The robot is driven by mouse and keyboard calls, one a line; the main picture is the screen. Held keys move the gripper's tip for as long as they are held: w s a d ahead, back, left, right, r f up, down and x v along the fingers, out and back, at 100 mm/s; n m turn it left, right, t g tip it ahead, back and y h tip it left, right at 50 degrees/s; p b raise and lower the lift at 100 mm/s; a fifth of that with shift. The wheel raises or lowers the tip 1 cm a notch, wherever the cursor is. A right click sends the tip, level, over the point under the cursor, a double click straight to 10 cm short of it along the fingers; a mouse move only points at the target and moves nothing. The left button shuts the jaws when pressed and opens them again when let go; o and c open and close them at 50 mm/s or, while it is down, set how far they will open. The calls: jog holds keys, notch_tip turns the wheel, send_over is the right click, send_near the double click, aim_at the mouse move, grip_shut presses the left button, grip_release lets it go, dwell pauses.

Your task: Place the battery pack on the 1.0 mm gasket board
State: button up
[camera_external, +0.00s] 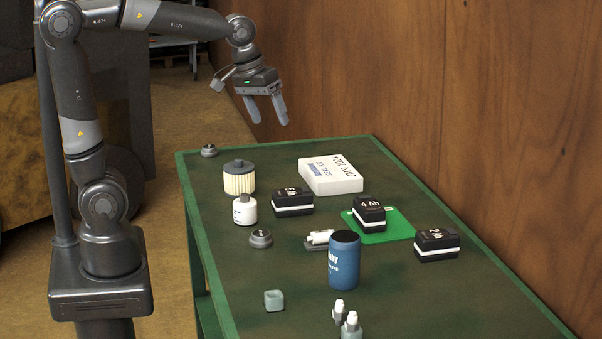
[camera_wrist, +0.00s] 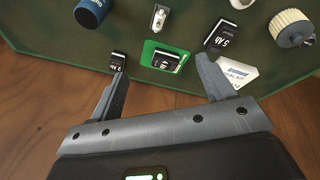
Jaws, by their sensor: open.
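A black battery pack marked "4 Ah" (camera_external: 369,213) rests on a green board (camera_external: 397,226). I take this for the gasket board; no thickness marking is readable. Both also show in the wrist view, the pack (camera_wrist: 167,61) on the board (camera_wrist: 148,51). Another black pack (camera_external: 292,202), seemingly marked "5 Ah", sits to the left, and a "2 Ah" pack (camera_external: 437,244) sits right of the board, off it. My gripper (camera_external: 269,117) is open and empty, raised above the table's far end, apart from all the packs. In the wrist view its fingers (camera_wrist: 162,72) are spread.
A white box (camera_external: 330,175), a ribbed filter (camera_external: 239,177), a white bottle (camera_external: 245,211) and a blue can (camera_external: 344,260) stand on the green table (camera_external: 290,300). Small parts lie near the front. A wooden wall (camera_external: 520,120) closes the right side.

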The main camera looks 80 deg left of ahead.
jog(key=s+d+f+m+t, duration=0.1)
jog(key=s+m, duration=0.2)
jog(key=s, duration=0.5)
jog(key=s+d+f+m+t, duration=0.1)
jog(key=s+f+m, duration=0.1)
jog(key=s, duration=0.5)
jog(key=shift+s+f+m, duration=0.3)
jog(key=shift+s+m, duration=0.05)
jog(key=shift+m, duration=0.35)
